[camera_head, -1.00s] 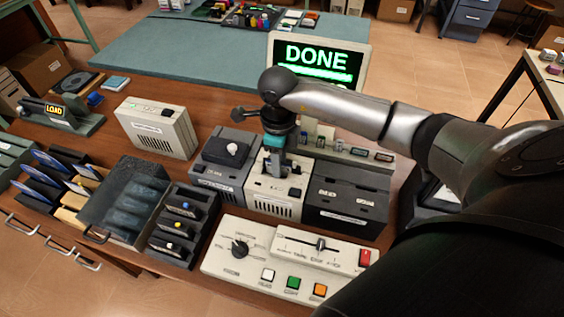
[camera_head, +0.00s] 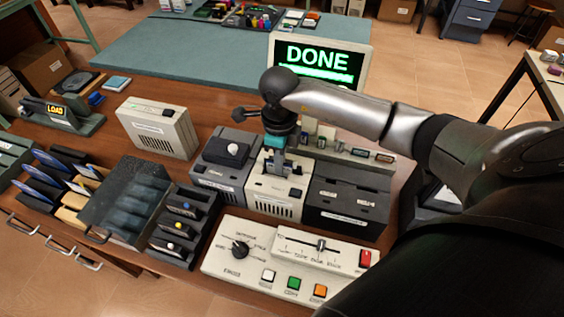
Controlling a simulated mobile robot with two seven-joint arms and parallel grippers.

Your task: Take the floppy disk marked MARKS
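No marking reading MARKS is legible on any disk. Blue flat disk-like items (camera_head: 42,176) stand in slots at the far left. A dark rack (camera_head: 187,243) at left centre holds several dark items with small coloured spots. My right gripper (camera_head: 277,168) points down over the cream middle drive unit (camera_head: 270,206), at its top slot. A grey-blue piece shows at the fingertips, but I cannot tell whether it is a finger or a disk. The fingers are too small to judge. My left gripper is out of view.
A monitor (camera_head: 320,57) reads DONE behind my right arm. A control panel (camera_head: 262,285) with a dial, slider and coloured buttons lies in front. Dark units (camera_head: 220,160) (camera_head: 347,200) flank the cream one. A beige box (camera_head: 158,128) and a LOAD sign (camera_head: 57,109) stand left.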

